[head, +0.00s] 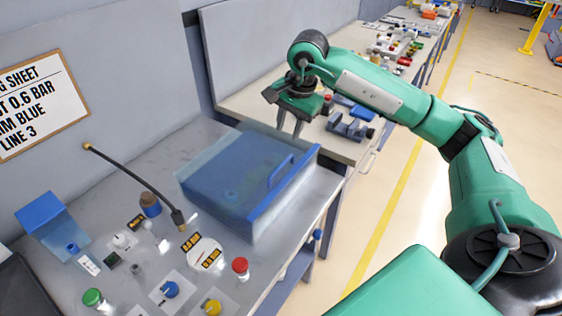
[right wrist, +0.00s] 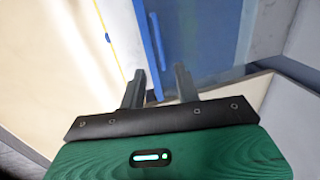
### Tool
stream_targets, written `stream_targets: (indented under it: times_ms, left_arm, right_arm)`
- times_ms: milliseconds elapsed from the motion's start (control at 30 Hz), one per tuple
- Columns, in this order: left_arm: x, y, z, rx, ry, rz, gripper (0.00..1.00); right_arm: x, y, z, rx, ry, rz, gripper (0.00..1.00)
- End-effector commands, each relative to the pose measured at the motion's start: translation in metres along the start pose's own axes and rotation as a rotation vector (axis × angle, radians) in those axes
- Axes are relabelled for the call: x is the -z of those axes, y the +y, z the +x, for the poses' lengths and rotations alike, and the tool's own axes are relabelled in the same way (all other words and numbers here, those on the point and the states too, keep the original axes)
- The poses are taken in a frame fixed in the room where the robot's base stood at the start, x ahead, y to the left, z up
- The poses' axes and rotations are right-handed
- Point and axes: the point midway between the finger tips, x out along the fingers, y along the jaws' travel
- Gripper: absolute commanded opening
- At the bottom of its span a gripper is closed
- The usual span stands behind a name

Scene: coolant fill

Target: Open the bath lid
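The bath (head: 262,232) is a box with pale walls on the grey bench, and its blue lid (head: 225,172) lies flat and closed over it. A blue bar handle (head: 281,171) stands along the lid's right side. My right gripper (head: 288,134) hangs with its fingers down above the far right corner of the lid. Its two fingers are apart with nothing between them, and they do not touch the handle. In the right wrist view the fingers (right wrist: 158,74) point toward the blue lid (right wrist: 195,38) and its edge. My left gripper is not in view.
A red knob (head: 240,266), a blue knob (head: 170,289), a green knob (head: 93,297) and a black hose (head: 135,178) stand left and in front of the bath. A second bench (head: 260,107) with parts lies behind. Open floor (head: 440,180) lies right.

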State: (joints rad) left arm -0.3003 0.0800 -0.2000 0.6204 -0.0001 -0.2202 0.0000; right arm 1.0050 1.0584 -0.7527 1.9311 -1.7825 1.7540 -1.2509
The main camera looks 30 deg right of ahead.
Motion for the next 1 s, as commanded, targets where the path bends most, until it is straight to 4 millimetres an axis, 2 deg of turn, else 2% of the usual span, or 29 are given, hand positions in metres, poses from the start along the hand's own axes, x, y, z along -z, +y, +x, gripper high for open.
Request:
stream_targets:
  times_ms: [133,267,700,833,1000]
  left_arm:
    - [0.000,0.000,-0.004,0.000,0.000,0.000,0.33]
    - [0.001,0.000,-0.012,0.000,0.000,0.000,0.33]
    - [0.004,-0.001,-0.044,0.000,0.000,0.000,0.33]
    - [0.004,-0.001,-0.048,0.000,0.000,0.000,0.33]
    - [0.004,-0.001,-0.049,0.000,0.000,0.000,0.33]
  right_arm:
    - [0.004,0.002,0.006,-0.012,0.013,0.000,0.33]
    - [0.003,0.003,0.025,-0.015,0.010,0.000,0.33]
    - [0.003,0.003,0.112,-0.011,0.008,0.001,0.33]
    - [0.004,0.002,0.127,-0.008,0.008,0.001,0.33]
    - [0.004,0.003,0.136,-0.009,0.010,0.000,0.33]
